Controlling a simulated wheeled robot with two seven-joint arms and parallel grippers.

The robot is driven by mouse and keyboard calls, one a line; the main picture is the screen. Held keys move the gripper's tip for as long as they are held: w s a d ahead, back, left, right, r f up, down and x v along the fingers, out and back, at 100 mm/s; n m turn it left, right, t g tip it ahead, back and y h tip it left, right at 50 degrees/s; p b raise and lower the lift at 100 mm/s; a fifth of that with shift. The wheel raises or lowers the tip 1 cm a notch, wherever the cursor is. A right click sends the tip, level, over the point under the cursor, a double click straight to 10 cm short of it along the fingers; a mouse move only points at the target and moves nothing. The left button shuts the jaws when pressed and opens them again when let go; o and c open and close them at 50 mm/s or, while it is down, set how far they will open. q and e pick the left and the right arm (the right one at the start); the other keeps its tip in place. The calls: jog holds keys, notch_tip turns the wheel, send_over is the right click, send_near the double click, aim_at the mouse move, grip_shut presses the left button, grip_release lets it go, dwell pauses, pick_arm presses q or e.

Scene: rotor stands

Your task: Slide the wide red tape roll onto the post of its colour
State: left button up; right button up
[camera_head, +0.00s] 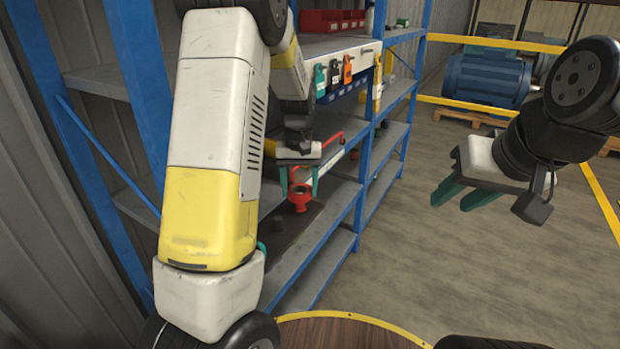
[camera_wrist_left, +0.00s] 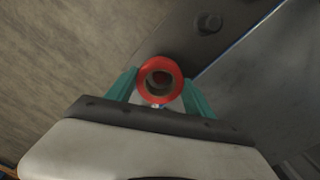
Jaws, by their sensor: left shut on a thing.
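My left gripper (camera_head: 299,188) is shut on the wide red tape roll, which shows as a red ring between its teal fingers in the left wrist view (camera_wrist_left: 160,64). My right gripper (camera_head: 458,201) is open and empty over the floor at the right.
A blue-framed shelf rack (camera_head: 359,190) surrounds the left gripper, with uprights close by. A dark stand (camera_wrist_left: 208,23) is near the roll in the wrist view. Red bins (camera_head: 332,20) are on the upper shelf. A blue motor (camera_head: 487,78) sits on a pallet behind. The middle floor is clear.

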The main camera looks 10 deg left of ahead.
pick_arm(q)
jog(key=shift+f, duration=0.3)
jog(key=shift+f, duration=1.2)
jog(key=shift+f, duration=0.25)
dwell(0.5)
jog(key=o, duration=1.6)
jog(key=shift+o, duration=0.2)
jog(key=shift+r, duration=4.5)
jog(key=shift+r, duration=0.1)
